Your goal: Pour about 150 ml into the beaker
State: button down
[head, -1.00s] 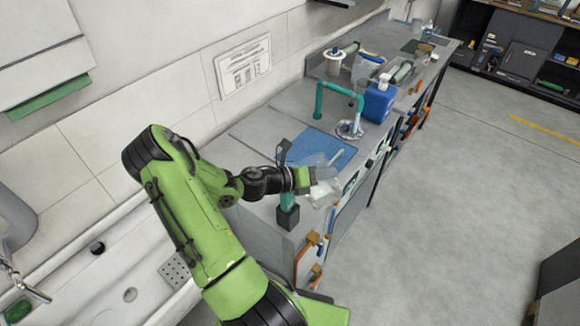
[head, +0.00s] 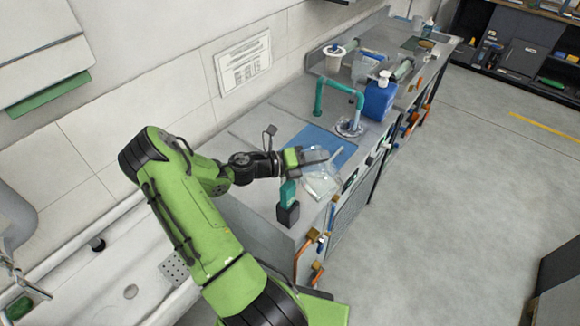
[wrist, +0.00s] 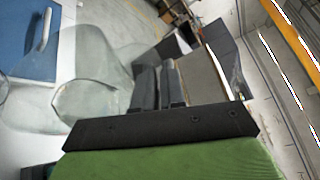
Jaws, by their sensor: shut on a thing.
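My gripper (head: 320,158) is shut on a clear, see-through vessel (head: 320,184) above the front edge of the counter. In the wrist view my gripper's dark fingers (wrist: 160,85) fill the middle, and clear glass-like walls (wrist: 88,100) show left of them. The clear outlines overlap, so I cannot tell the held vessel from any beaker behind it, nor see a liquid level. A blue mat (head: 326,142) lies on the counter just behind my gripper; its blue surface (wrist: 38,45) also shows at the wrist view's left edge.
A teal post on a dark block (head: 288,212) stands near the counter's front corner, below my gripper. A teal curved tap (head: 340,88) and a blue canister (head: 379,98) stand behind the mat. Open floor lies right.

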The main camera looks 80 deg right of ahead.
jog(key=shift+w+d+n+b, duration=0.45)
jog(key=shift+w+n+b, duration=0.05)
jog(key=shift+w, duration=0.15)
jog(key=shift+w+g, duration=0.1)
jog(key=shift+g, duration=0.2)
jog(key=shift+w+d+r, duration=0.1)
jog(key=shift+d+r, duration=0.05)
jog(key=shift+r, duration=0.1)
jog(key=shift+w+d+r+n+p, duration=0.3)
jog(key=shift+w+d+n+p, duration=0.5)
jog(key=shift+p, duration=0.85)
jog(key=shift+w+d+r+n+g+p, duration=0.15)
jog(key=shift+w+r+n+g+p, duration=0.4)
jog(key=shift+p, duration=1.75)
